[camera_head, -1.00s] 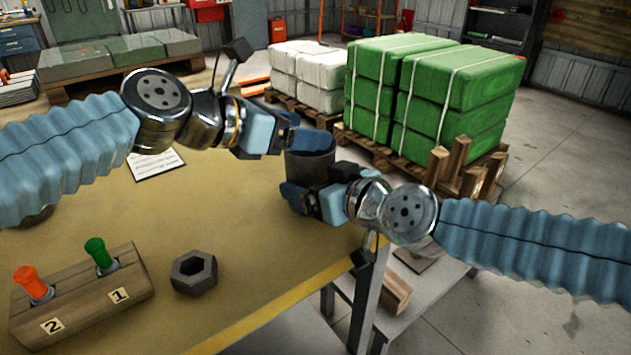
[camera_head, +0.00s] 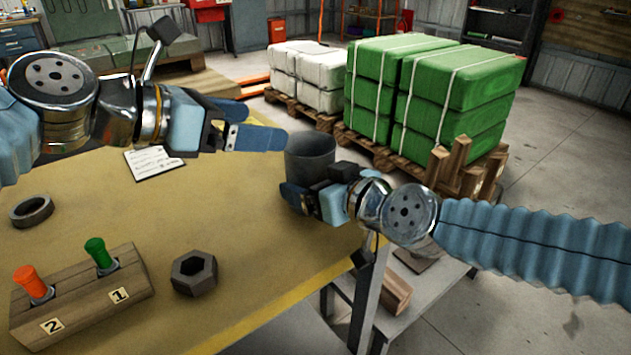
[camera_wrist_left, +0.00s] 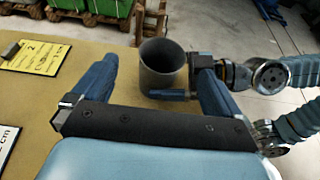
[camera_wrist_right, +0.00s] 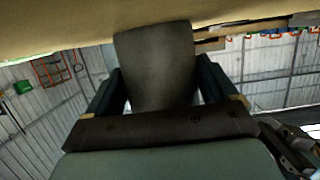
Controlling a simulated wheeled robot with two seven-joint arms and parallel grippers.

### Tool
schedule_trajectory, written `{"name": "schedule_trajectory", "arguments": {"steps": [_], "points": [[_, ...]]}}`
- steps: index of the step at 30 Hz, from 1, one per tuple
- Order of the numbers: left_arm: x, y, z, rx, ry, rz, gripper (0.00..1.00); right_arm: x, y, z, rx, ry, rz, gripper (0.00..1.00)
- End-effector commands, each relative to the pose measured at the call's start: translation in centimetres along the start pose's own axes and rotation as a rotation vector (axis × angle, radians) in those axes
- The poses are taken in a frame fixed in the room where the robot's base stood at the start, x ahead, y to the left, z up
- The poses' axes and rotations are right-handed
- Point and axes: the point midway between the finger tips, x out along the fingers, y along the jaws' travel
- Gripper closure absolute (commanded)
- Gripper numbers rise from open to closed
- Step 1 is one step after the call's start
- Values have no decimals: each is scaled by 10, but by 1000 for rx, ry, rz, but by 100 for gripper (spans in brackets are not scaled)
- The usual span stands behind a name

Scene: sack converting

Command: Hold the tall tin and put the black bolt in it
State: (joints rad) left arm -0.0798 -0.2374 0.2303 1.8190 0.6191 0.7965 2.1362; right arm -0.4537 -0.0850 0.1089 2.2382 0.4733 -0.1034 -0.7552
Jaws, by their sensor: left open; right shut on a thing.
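The tall tin (camera_head: 309,170), a dark grey open cylinder, is upright at the table's right edge. My right gripper (camera_head: 300,188) is shut on the tin; the right wrist view shows the tin (camera_wrist_right: 157,70) between its fingers. My left gripper (camera_head: 258,124) is open and empty, up and to the left of the tin in the head view. The left wrist view shows the tin's mouth (camera_wrist_left: 162,55) just beyond the open fingers. I see no black bolt in any view; the tin's inside is too dark to tell what it holds.
A hex nut (camera_head: 194,272) and a wooden block (camera_head: 95,300) with orange and green pegs are at the table's front. A dark ring (camera_head: 31,211) is at the left, a printed card (camera_head: 153,163) farther back. Mid-table is clear. Pallets of green sacks (camera_head: 440,85) stand beyond.

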Motion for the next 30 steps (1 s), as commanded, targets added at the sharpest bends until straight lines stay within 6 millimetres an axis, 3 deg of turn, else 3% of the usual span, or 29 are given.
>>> {"name": "schedule_trajectory", "arguments": {"steps": [6, 13, 14, 16, 25, 30], "points": [[-28, 0, 0, 1, 0, 1, 0, 0, 0, 0, 0, 1, 0, 45], [-32, 0, 0, 1, 0, -1, 0, 0, 0, 0, 0, 1, 0, 45], [-32, 0, 0, 1, 0, -1, 0, 0, 0, 0, 0, 1, 0, 9], [-32, 0, 0, 1, 0, -1, 0, 0, 0, 0, 0, 1, 0, 0], [-32, 0, 0, 1, 0, -1, 0, -5, 1, 0, 1, 1, 1, 0], [-32, 0, 0, 1, 0, -1, 0, -34, 2, 0, 1, 3, 5, 0]]}}
